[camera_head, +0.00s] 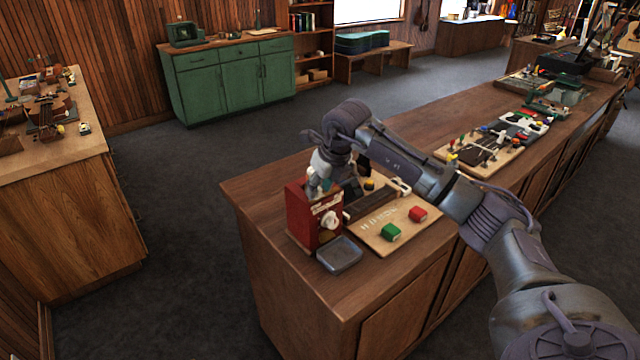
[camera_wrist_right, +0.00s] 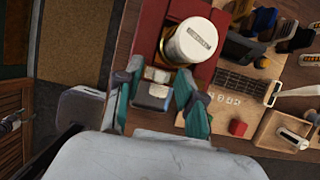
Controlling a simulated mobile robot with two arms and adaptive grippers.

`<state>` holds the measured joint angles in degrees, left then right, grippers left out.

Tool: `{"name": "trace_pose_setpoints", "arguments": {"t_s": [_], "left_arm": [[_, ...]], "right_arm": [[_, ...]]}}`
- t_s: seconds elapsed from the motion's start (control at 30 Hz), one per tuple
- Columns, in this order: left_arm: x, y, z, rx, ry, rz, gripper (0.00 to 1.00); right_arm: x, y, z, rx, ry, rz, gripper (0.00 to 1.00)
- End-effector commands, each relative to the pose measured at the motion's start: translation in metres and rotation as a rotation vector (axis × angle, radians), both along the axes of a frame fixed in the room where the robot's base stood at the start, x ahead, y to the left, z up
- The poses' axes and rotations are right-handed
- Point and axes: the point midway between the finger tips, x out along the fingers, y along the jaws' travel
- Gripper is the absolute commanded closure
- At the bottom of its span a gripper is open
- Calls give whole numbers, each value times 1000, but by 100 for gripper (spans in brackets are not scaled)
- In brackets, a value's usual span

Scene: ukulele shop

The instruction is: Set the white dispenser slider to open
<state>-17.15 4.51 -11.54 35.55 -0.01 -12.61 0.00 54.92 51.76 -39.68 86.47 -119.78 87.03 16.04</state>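The red dispenser (camera_head: 299,213) stands at the near left corner of the long wooden counter. A white round knob (camera_head: 329,220) sticks out of its front. In the right wrist view, the white knob (camera_wrist_right: 194,42) sits on a gold-coloured collar against the red body (camera_wrist_right: 150,30). I cannot tell whether this knob is the slider. My right gripper (camera_head: 322,178) is at the dispenser's top. In the wrist view its teal fingers (camera_wrist_right: 157,88) are beside the knob, with a small pale grey block between them. I cannot tell whether that block is gripped. My left gripper is out of view.
A grey tray (camera_head: 339,254) lies in front of the dispenser. A wooden board (camera_head: 372,238) beside it carries a green block (camera_head: 390,232) and a red block (camera_head: 417,214). My right arm reaches over the counter. Another board (camera_head: 484,165) with small parts lies farther along.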

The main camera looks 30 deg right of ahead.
Motion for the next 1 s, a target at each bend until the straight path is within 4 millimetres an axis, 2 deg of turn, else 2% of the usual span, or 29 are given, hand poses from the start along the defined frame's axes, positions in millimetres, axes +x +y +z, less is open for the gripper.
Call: {"name": "trace_pose_setpoints", "arguments": {"t_s": [0.17, 0.4, 0.77, 0.87, 1.0], "left_arm": [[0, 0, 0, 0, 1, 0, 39], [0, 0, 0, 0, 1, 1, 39], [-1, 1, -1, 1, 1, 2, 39], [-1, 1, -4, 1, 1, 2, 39], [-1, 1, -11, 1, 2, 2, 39]], "right_arm": [[0, 0, 0, 0, 0, 0, 61], [0, 0, 0, 0, 0, 0, 100], [0, -1, 0, 0, -1, 0, 100], [1, -10, -1, -2, -1, -3, 100], [3, -32, -1, -1, -2, -5, 100]]}}
